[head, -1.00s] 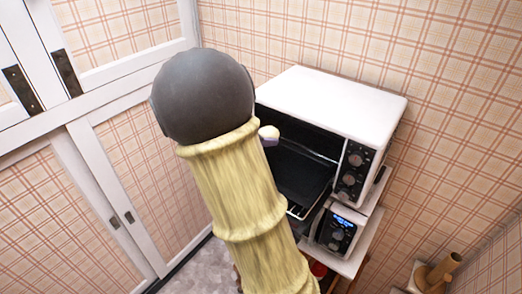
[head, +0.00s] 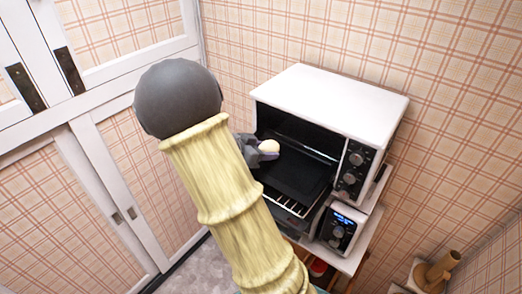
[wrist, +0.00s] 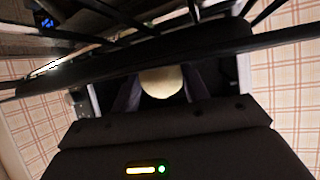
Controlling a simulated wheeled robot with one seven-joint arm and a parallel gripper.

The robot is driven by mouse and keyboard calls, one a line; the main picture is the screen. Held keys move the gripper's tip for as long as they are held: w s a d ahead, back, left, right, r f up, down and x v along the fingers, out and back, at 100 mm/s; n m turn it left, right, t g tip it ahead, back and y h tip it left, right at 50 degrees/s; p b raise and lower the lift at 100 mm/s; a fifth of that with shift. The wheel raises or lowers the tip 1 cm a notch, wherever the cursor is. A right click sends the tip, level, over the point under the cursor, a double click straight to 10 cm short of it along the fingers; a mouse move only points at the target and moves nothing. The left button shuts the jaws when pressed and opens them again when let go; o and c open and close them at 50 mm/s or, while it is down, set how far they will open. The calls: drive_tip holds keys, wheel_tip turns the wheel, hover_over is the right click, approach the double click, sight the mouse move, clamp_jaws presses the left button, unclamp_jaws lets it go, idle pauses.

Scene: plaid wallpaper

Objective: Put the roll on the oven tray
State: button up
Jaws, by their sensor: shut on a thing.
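The roll (head: 269,146) is a small pale, rounded piece held at the tip of my gripper (head: 266,153). My gripper is shut on it, in front of the open oven and over the near left part of the dark oven tray (head: 300,172). In the wrist view the pale roll (wrist: 161,81) shows between the two purplish fingers. The tray sits in the white oven (head: 335,95), partly out over a wire rack (head: 287,203). My arm hides the left front of the oven. I cannot tell the exact height of the roll above the tray.
A second appliance (head: 338,230) with a lit blue display stands below the oven on a shelf (head: 352,262). The oven's knob panel (head: 351,170) is to the right. White cabinet doors (head: 125,185) stand at the left.

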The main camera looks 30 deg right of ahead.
drive_tip(key=shift+f, duration=0.1)
drive_tip(key=o, duration=1)
drive_tip(key=shift+a, duration=0.15)
drive_tip(key=b+v, duration=0.3)
drive_tip(key=v, duration=0.9)
